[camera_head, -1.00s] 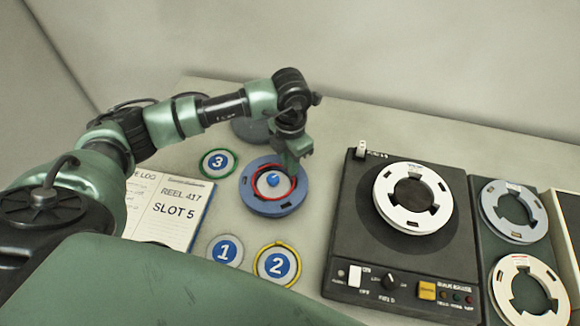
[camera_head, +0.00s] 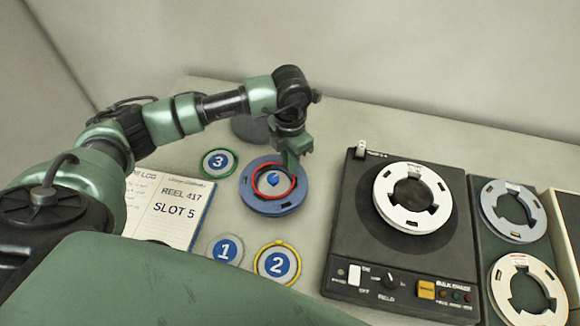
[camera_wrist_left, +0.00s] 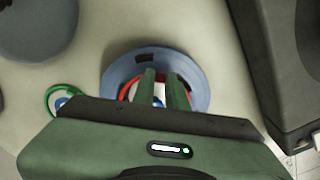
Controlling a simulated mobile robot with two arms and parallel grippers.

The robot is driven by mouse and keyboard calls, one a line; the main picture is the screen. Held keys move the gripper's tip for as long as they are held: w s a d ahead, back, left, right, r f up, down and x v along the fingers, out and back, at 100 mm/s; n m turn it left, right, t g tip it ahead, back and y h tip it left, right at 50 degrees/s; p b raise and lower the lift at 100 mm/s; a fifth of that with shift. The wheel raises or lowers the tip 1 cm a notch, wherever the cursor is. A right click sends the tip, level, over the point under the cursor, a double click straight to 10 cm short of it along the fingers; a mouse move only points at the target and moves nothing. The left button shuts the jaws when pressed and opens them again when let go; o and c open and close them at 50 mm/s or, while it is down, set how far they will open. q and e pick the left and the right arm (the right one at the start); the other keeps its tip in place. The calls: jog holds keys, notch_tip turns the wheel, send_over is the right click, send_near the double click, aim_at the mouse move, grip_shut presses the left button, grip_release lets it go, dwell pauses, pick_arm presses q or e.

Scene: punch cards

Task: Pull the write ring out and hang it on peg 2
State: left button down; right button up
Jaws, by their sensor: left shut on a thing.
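The red write ring (camera_head: 259,191) is at the blue-grey reel (camera_head: 272,208), around its middle, where a blue hub button (camera_head: 273,180) shows. My left gripper (camera_head: 291,168) is shut on the ring's far right edge. In the left wrist view its two fingers (camera_wrist_left: 164,88) reach over the reel (camera_wrist_left: 199,95), and part of the red ring (camera_wrist_left: 127,90) shows beside them. The fingers hide the exact grip. Peg 2 (camera_head: 277,264) is a blue numbered disc with a yellow ring around it, in front of the reel. My right gripper is not in view.
Peg 1 (camera_head: 225,249) and green-ringed peg 3 (camera_head: 217,163) stand left of the reel. An open log book (camera_head: 168,207) lies further left. A dark machine (camera_head: 357,225) with a white reel (camera_head: 389,209) stands right. Bare table lies between reel and machine.

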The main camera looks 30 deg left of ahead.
pick_arm(q)
jog(key=shift+r, duration=0.15)
jog(key=shift+r+p, duration=1.6)
jog(key=shift+r, duration=1.25)
notch_tip(320, 180, up, 7)
jog(key=p, duration=0.3)
jog(key=shift+p, duration=0.4)
